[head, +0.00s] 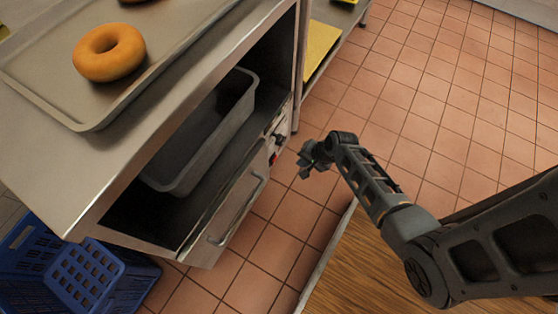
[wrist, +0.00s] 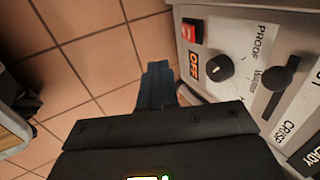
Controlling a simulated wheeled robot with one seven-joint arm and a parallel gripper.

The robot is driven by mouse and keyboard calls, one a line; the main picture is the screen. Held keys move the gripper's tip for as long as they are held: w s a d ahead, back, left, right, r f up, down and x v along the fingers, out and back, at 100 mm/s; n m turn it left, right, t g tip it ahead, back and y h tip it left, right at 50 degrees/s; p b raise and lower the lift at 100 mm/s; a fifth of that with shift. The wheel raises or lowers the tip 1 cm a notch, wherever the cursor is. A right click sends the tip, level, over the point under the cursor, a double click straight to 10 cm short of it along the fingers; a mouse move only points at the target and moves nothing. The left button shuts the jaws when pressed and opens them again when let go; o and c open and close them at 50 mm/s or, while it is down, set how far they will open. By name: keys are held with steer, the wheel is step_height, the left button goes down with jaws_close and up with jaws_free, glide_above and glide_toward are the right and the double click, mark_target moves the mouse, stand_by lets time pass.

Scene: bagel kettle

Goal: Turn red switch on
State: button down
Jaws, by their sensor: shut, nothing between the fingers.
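The red switch (wrist: 191,31) is a small rocker at the upper left of a grey control panel (wrist: 246,38) in the wrist view. It sits beside an orange label reading OFF. In the head view the switch is a tiny red spot (head: 273,158) on the cabinet's right end. My gripper (wrist: 157,80) is shut and empty, with its fingers over the floor left of the panel and apart from the switch. In the head view my gripper (head: 303,163) hangs just right of the panel. Which way the rocker is pressed is too small to tell.
A black round knob (wrist: 219,67) and a second dark knob (wrist: 281,77) stick out of the panel. The cabinet's lower door (head: 226,215) has a bar handle. A bagel (head: 109,52) lies on a tray (head: 92,122) on top. A wooden surface (head: 365,270) is nearby.

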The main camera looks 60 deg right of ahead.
mark_target(274, 161)
steer(key=w+f+b, duration=0.6)
steer(key=w+f, duration=0.2)
steer(key=shift+w+a+f+b, duration=0.15)
steer(key=shift+b, duration=0.2)
stand_by(0.3)
steer(key=shift+w+r+g+p, duration=0.2)
steer(key=shift+w+g+p, duration=0.45)
steer(key=shift+p, duration=0.3)
steer(key=shift+s+r, duration=0.1)
